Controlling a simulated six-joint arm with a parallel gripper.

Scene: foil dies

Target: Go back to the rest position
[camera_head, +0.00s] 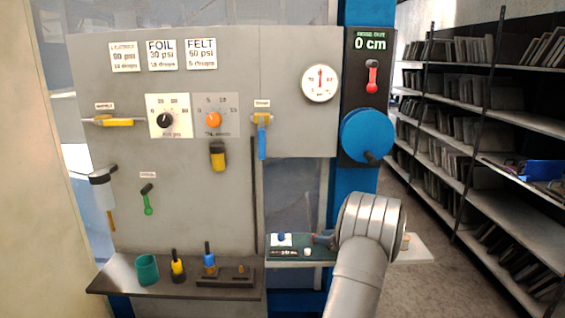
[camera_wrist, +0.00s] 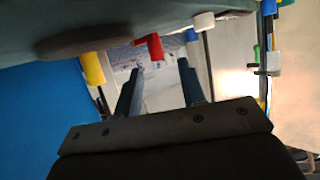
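My gripper (camera_wrist: 160,80) shows in the wrist view with its two dark fingers apart and nothing held between them. In the head view my grey arm comes up from the bottom right. My gripper (camera_head: 322,240) is small and partly hidden there, low beside the press, pointing left over the right part of a green bed (camera_head: 318,254). A white piece with a blue knob (camera_head: 281,238), a dark lettered strip (camera_head: 284,252) and a small white cylinder (camera_head: 307,252) are on that bed, left of the gripper.
A dark shelf (camera_head: 120,284) at lower left holds a green cup (camera_head: 147,269) and yellow and blue handled tools (camera_head: 177,268). A grey panel (camera_head: 220,130) carries dials and levers. A blue handwheel (camera_head: 367,136) is above my arm. Bookshelves (camera_head: 480,130) stand at right.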

